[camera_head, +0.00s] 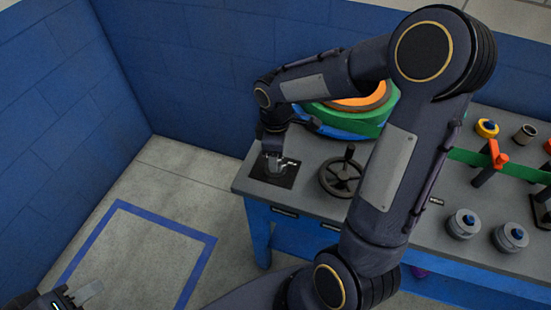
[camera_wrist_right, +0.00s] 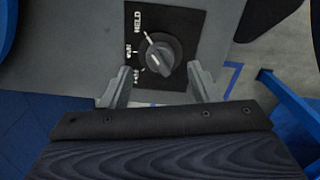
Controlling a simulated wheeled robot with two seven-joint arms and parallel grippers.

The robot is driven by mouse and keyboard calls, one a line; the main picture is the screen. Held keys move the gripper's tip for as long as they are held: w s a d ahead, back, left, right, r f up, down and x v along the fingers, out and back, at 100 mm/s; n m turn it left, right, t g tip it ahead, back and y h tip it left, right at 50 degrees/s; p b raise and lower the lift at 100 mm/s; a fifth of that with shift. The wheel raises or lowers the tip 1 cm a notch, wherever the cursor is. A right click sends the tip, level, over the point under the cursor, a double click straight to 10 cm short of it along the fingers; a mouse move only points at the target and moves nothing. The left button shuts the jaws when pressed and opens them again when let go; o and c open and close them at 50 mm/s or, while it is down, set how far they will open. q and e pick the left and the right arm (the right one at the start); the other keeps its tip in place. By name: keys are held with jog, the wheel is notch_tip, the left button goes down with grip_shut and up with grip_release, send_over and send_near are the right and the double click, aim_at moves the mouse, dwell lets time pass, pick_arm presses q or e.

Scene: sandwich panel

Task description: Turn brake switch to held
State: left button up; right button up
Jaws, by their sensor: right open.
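The brake switch is a dark round knob (camera_wrist_right: 163,55) on a black plate (camera_wrist_right: 187,18) in the right wrist view. White labels sit to its left, with HELD at the upper left. A white mark at the knob's upper left edge lies near the HELD label; its exact setting is hard to tell. My right gripper (camera_wrist_right: 161,86) is open, its two grey fingertips at either side of the knob's near side, with gaps visible. In the head view my right gripper (camera_head: 276,162) is over the same plate (camera_head: 264,177). My left gripper (camera_head: 76,296) is partly cut off at the lower left.
The switch plate is at the left end of a grey-topped blue bench (camera_head: 240,182). A black handwheel (camera_head: 341,177) stands just right of it, and a green and orange round part (camera_head: 370,112) behind.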

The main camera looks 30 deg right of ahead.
jog(key=shift+r, duration=2.05)
jog(key=shift+s+r, duration=0.15)
jog(key=s+a+r+m+t+y, duration=0.2)
jog(key=s+r+m, duration=0.1)
jog(key=s+m, duration=0.3)
jog(key=s+a+r+m+t+y, duration=0.1)
jog(key=s+a+r+m+t, duration=0.1)
jog(key=s+m, duration=0.4)
jog(key=s+r+t, duration=0.1)
jog(key=s, duration=0.3)
jog(key=shift+s+a+t+y, duration=0.25)
jog(key=shift+s+t+y, duration=0.05)
jog(key=shift+y, duration=0.1)
jog(key=shift+c, duration=0.4)
